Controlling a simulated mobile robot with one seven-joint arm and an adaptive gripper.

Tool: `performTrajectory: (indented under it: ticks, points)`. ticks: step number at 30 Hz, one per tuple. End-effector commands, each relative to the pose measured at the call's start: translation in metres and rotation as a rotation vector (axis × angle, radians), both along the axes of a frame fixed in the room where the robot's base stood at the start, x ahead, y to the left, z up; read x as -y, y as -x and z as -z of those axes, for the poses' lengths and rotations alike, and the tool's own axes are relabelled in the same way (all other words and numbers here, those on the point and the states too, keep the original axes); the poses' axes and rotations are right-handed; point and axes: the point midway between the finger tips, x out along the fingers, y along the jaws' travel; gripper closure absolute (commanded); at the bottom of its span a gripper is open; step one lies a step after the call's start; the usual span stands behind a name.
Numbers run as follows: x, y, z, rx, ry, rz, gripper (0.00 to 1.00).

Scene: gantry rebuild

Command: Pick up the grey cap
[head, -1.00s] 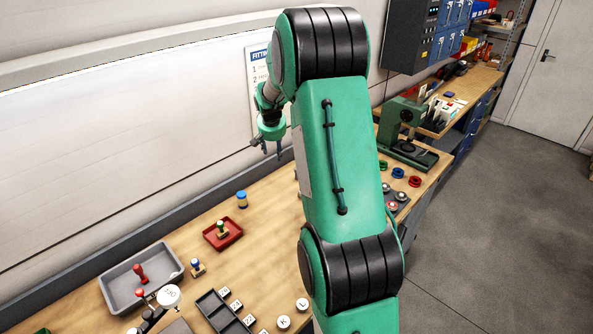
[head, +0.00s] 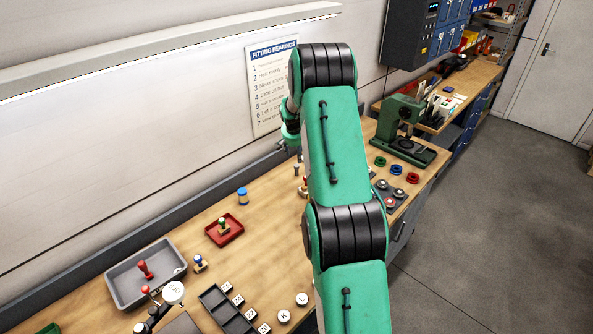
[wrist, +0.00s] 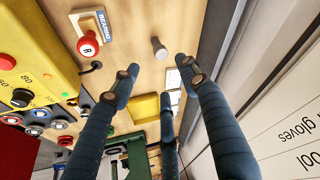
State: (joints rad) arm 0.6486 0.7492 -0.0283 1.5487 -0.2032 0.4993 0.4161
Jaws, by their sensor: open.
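A small grey cap-like piece (wrist: 158,48) stands on the wooden bench in the wrist view, just beyond my fingertips. I cannot tell for certain that it is the grey cap. A small grey shape (head: 297,171) beside my arm in the head view may be the same piece. My gripper (wrist: 158,80) has its blue-grey fingers spread, with nothing between them. The piece is apart from the fingers. In the head view my gripper is mostly hidden behind my arm.
A red knob marked R (wrist: 88,46) on a wooden block stands close to the grey piece. A yellow button box (wrist: 40,60) is at left and a yellow tray (wrist: 144,108) lies beyond. The wall is close on the right. A green press (head: 405,130) stands farther along the bench.

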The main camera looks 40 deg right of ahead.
Motion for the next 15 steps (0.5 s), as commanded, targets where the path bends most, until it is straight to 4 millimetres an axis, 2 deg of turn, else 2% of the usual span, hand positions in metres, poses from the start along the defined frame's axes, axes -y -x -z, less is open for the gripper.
performTrajectory:
  ticks: [8,15]
  points:
    - [0.003,-0.002,0.01,-0.001,-0.001,0.0,0.55]
    - [0.011,-0.008,0.036,-0.002,-0.001,-0.001,0.55]
